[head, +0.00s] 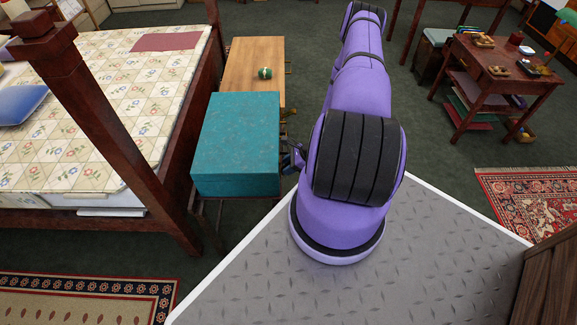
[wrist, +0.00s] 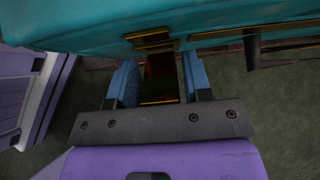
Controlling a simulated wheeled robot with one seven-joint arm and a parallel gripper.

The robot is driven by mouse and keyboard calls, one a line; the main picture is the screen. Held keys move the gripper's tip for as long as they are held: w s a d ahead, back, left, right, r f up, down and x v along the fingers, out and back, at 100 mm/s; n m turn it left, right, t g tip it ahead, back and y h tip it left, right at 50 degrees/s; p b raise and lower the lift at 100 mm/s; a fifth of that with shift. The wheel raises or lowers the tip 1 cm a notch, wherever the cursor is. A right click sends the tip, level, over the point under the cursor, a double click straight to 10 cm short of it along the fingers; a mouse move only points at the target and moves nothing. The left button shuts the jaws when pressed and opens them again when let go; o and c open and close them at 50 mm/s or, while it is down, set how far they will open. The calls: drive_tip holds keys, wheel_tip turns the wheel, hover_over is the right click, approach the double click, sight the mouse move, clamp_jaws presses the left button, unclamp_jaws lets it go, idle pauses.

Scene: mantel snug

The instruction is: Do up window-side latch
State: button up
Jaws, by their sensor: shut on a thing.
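A teal box (head: 236,140) stands on a low stand, and its side fills the top of the wrist view (wrist: 95,35). A brass-edged latch (wrist: 160,78) with a dark middle reaches from the box between the two blue fingers of my gripper (wrist: 160,85). My gripper is shut on this latch, one finger on each side. In the head view my gripper (head: 294,158) shows small at the box's right side, partly hidden by my arm. A second brass fitting (head: 288,113) sticks out farther back on that side. I cannot tell whether the held latch is fastened.
A wooden surface (head: 252,56) with a small green object (head: 265,73) lies behind the box. A bed (head: 110,110) with a dark post stands close on the left. A side table (head: 500,62) stands at the right, with open dark carpet before it.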

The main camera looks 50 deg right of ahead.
drive_tip(key=o, duration=1.2)
drive_tip(key=shift+c, duration=0.2)
drive_tip(key=v, duration=1)
drive_tip(key=shift+s+d+r, duration=0.15)
drive_tip(key=shift+s+r, duration=0.05)
drive_tip(key=shift+r, duration=0.1)
